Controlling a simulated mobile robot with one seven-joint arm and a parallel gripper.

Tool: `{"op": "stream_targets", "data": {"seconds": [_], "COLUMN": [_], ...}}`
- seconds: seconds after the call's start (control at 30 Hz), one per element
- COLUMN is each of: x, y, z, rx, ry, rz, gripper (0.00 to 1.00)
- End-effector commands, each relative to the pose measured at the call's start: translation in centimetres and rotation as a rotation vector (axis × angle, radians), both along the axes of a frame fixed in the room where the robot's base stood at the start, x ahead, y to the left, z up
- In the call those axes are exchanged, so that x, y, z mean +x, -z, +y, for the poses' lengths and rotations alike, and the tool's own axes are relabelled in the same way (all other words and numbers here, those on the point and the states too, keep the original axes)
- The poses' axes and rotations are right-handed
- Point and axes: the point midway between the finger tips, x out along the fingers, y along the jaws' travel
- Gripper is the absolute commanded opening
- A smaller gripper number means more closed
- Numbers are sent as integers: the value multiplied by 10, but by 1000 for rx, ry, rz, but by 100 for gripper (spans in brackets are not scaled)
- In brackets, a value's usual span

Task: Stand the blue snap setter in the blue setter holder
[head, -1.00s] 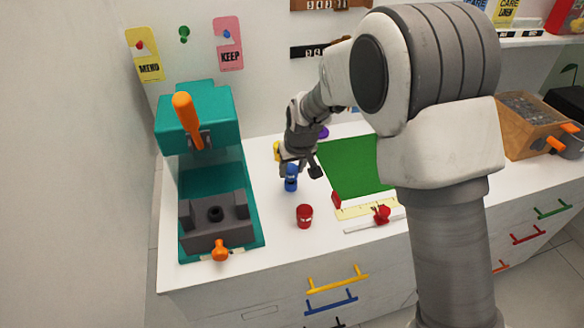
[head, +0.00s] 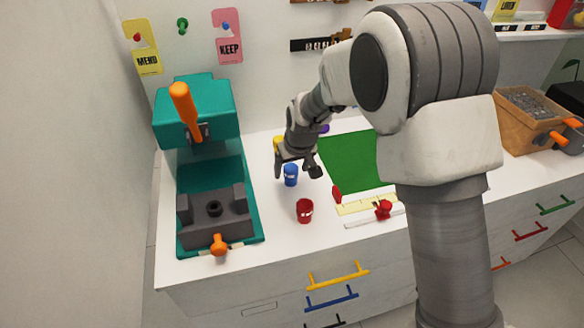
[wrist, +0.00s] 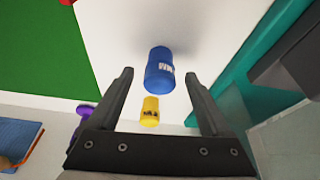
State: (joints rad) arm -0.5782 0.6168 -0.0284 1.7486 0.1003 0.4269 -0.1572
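The blue setter holder (head: 291,176) is a small blue cup with a pale label, upright on the white counter between the teal press and the green mat. In the wrist view a blue cylinder with a white label (wrist: 159,75) lies beyond the gap between my fingers, apart from both. I cannot make out the blue snap setter as a separate thing; whether it stands inside the cup cannot be told. My gripper (head: 297,169) is open and empty, just above and behind the blue cup; its spread fingers (wrist: 160,100) show in the wrist view.
A red cup (head: 305,211) stands in front of the blue one. A yellow cup (wrist: 150,112) and a purple item (wrist: 86,109) are behind. The teal press (head: 250,205) is left; the green mat (head: 350,162), ruler (head: 364,203) and red-handled tool (head: 383,210) are right.

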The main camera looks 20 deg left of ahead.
Motion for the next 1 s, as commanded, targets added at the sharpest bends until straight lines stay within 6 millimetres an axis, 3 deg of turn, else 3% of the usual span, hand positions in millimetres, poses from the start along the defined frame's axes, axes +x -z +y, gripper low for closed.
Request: {"op": "stream_targets", "data": {"seconds": [0.27,0.43,1.0], "x": [0,-3,-39], "y": [-1,-14,-133], "z": [0,-2,-28], "rx": [0,1,3], "ry": [0,0,1], "rz": [0,-2,-3], "gripper": [83,83,83]}}
